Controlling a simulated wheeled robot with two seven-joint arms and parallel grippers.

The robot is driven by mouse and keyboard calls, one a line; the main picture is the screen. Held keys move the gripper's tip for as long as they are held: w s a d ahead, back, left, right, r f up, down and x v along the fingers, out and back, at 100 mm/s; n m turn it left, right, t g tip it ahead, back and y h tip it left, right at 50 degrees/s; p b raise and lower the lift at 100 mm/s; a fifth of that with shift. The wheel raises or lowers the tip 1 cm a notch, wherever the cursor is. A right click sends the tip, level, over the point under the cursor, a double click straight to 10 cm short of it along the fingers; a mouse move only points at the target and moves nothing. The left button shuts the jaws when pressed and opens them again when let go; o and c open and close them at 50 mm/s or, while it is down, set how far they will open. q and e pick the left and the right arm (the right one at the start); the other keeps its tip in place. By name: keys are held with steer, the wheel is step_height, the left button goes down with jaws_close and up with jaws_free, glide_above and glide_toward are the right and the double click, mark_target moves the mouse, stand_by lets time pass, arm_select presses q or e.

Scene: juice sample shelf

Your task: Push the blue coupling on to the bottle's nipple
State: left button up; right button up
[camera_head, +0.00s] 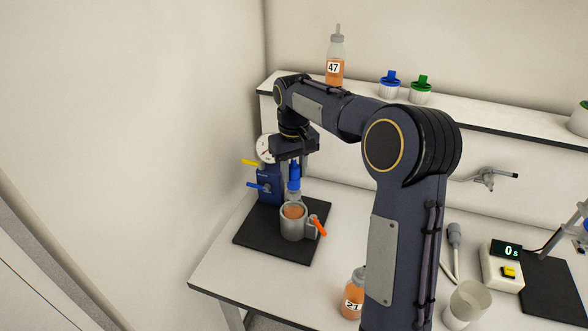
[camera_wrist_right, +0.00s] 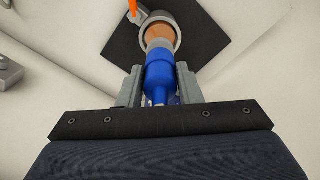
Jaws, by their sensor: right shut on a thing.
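The blue coupling (camera_head: 294,179) hangs below my right gripper (camera_head: 294,160). In the right wrist view the coupling (camera_wrist_right: 160,77) sits between the two grey fingers of the gripper (camera_wrist_right: 160,84), which is shut on it. Below it, an orange bottle (camera_head: 293,211) stands in a grey round holder (camera_head: 291,228) with an orange lever. In the right wrist view the bottle (camera_wrist_right: 158,32) shows beyond the coupling's far end. The nipple is hidden, and I cannot tell whether the coupling touches it. My left gripper is not in view.
The holder stands on a black mat (camera_head: 262,246) beside a blue unit (camera_head: 268,190) with a gauge and yellow and blue levers. Bottle 47 (camera_head: 335,68) and capped jars stand on the shelf. Bottle 21 (camera_head: 354,296) stands near the table's front, partly behind my arm.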

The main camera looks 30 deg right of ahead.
stand_by(0.4)
steer(key=shift+f, duration=0.75)
steer(key=shift+s+f+b, duration=0.1)
steer(key=shift+f+b, duration=0.1)
steer(key=shift+b, duration=0.1)
steer(key=o, duration=0.7)
steer(key=shift+c, duration=0.2)
steer(key=o, duration=0.4)
steer(key=shift+r, duration=0.1)
